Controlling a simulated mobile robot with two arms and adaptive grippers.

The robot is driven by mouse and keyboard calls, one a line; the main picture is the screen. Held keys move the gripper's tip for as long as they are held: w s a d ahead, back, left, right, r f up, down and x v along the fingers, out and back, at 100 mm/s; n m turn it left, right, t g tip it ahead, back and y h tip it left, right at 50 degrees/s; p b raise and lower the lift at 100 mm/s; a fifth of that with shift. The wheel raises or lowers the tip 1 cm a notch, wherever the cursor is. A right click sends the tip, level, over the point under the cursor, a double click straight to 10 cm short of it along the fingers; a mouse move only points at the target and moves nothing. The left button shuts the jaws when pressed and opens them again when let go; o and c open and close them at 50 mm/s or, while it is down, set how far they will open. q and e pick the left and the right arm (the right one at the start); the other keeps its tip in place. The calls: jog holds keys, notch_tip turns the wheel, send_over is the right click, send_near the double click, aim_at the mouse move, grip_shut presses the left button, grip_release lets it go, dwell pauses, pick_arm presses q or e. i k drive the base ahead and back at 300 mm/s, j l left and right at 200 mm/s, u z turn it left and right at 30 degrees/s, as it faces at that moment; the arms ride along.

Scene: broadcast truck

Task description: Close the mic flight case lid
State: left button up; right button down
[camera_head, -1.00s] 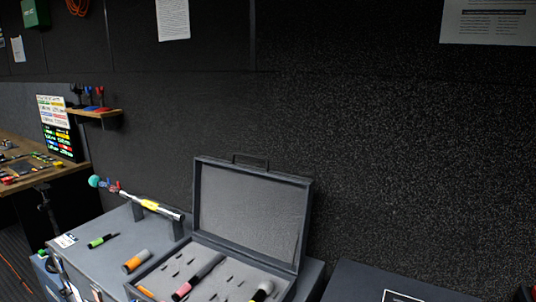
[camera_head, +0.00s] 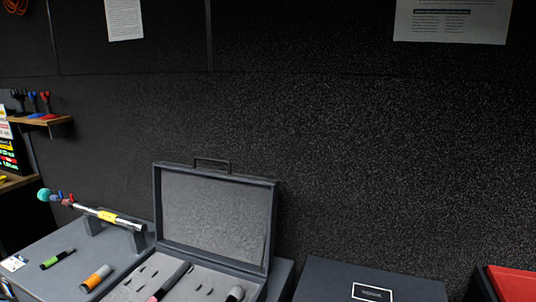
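The mic flight case lid (camera_head: 216,212) stands open and upright at the back of the case, with its grey foam lining facing me and a handle (camera_head: 212,161) on its top edge. The case's foam base (camera_head: 205,279) has several slots. A dark microphone with a pink band (camera_head: 172,282) and a microphone with a pale head (camera_head: 235,294) lie in it. The front of the case is cut off by the bottom of the picture. Neither of my grippers shows in this view.
On the grey surface left of the case lie an orange-banded microphone (camera_head: 96,278) and a green-banded one (camera_head: 57,259). A pole with a yellow label (camera_head: 107,216) rests on cradles there. A dark closed case (camera_head: 370,285) and a red-topped item (camera_head: 512,284) stand right.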

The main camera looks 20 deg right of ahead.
aim_at(229, 218)
jog(key=i+j+z, duration=0.2)
jog(key=j, duration=0.2)
jog(key=i+j+z, duration=0.25)
jog(key=j, duration=0.15)
jog(key=j+z, duration=0.2)
jog(key=j, duration=0.2)
jog(key=i+j+z, duration=0.2)
jog(key=j, duration=0.3)
jog(key=k+l, duration=0.05)
